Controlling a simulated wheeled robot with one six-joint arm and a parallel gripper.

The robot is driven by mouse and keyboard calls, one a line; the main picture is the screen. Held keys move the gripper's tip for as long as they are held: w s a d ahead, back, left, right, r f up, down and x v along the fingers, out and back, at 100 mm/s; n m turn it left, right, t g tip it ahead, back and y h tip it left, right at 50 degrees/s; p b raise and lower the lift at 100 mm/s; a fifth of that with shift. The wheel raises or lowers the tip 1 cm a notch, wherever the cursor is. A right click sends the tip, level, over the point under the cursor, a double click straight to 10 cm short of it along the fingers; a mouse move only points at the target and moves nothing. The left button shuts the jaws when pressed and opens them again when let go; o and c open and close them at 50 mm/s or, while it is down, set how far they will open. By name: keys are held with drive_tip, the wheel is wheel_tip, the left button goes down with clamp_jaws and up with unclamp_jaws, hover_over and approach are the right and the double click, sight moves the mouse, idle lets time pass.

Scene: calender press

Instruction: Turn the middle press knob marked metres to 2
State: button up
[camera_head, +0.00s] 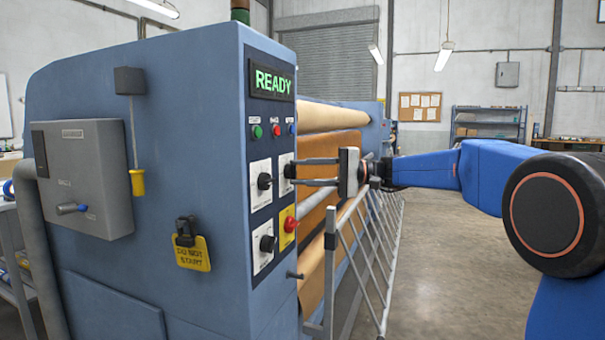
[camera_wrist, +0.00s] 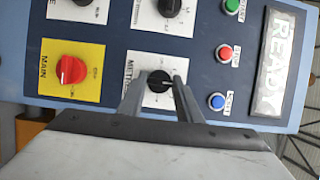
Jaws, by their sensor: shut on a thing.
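In the wrist view the black knob (camera_wrist: 158,82) sits on a white plate lettered "METR…", the rest of the word being hidden. Its light pointer line points roughly to the right in that view; the scale numbers are too small to read. My gripper (camera_wrist: 158,88) has its two grey fingers on either side of this knob, shut on it. In the head view my gripper (camera_head: 291,171) reaches the press panel from the right, its fingers above and below the knob (camera_head: 289,171).
Other black knobs are on the panel, one at left (camera_head: 264,181) and one lower (camera_head: 267,244). The red main switch (camera_head: 290,224) on yellow is close below my gripper. A lit READY display (camera_head: 271,81) is above. A slanted rail guard (camera_head: 375,240) stands below my arm.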

drive_tip(key=o, duration=1)
drive_tip(key=shift+o, duration=0.2)
drive_tip(key=shift+d, duration=0.15)
drive_tip(key=d, duration=1.7)
drive_tip(key=shift+w, duration=0.45)
drive_tip(key=shift+d, duration=0.1)
